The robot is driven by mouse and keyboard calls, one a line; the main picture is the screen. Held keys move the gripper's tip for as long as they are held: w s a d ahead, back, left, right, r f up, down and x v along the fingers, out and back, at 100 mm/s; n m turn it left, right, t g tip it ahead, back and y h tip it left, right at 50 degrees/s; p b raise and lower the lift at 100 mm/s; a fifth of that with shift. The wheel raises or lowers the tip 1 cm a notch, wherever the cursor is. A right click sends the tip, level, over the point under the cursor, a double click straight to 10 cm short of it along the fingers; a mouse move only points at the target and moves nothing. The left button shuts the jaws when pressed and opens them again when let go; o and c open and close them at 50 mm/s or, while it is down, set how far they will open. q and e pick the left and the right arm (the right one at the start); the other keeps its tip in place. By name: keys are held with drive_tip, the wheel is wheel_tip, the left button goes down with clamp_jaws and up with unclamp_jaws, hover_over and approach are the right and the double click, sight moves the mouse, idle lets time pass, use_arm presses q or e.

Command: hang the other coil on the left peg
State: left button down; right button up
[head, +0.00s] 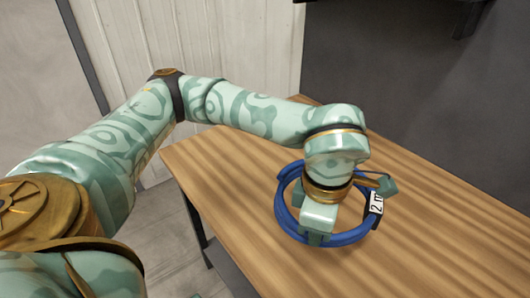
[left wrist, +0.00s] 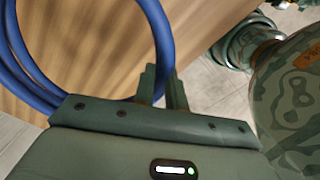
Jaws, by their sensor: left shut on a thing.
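A blue cable coil (head: 350,238) with a white tag (head: 376,203) reading "2 m" is over the wooden table in the head view. My left gripper (head: 317,238) is shut on the near side of the coil's ring. In the left wrist view the coil (left wrist: 163,35) curves down to the closely spaced fingers of the left gripper (left wrist: 164,88), and its other strands run along the left edge. I cannot tell whether the coil touches the table. My right gripper is not in view. No peg and no second coil show in either view.
The wooden table (head: 430,225) looks bare around the coil. A dark grey wall panel (head: 400,70) rises behind it, with a pale panelled wall (head: 230,40) to its left. A dark bracket-like part (head: 468,18) shows at the top right. Floor lies left of the table.

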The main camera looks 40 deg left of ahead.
use_arm(q)
drive_tip(key=n, duration=0.6)
drive_tip(key=shift+r, duration=0.15)
drive_tip(key=n, duration=0.6)
drive_tip(key=shift+s+a+n, duration=0.15)
drive_tip(key=shift+n, duration=0.15)
drive_tip(key=w+a+f+b, duration=0.1)
drive_tip(key=w+a+f, duration=0.1)
drive_tip(key=w+f, duration=0.1)
drive_tip(key=w+a+f+b, duration=0.1)
drive_tip(key=w+a+f, duration=0.1)
drive_tip(key=w+f, duration=0.1)
drive_tip(key=w+a+f+b, duration=0.1)
drive_tip(key=w+a+f, duration=0.1)
drive_tip(key=w, duration=0.3)
drive_tip(key=shift+w+f, duration=0.35)
drive_tip(key=shift+f, duration=0.2)
drive_tip(key=shift+w+a+f+b, duration=0.1)
drive_tip(key=shift+w+f+b, duration=0.1)
drive_tip(key=shift+b, duration=0.15)
drive_tip(key=shift+w+a+f, duration=0.1)
drive_tip(key=shift+f, duration=0.7)
drive_tip(key=shift+w+a+f, duration=0.1)
drive_tip(key=shift+f, duration=0.7)
drive_tip(key=shift+d, duration=0.1)
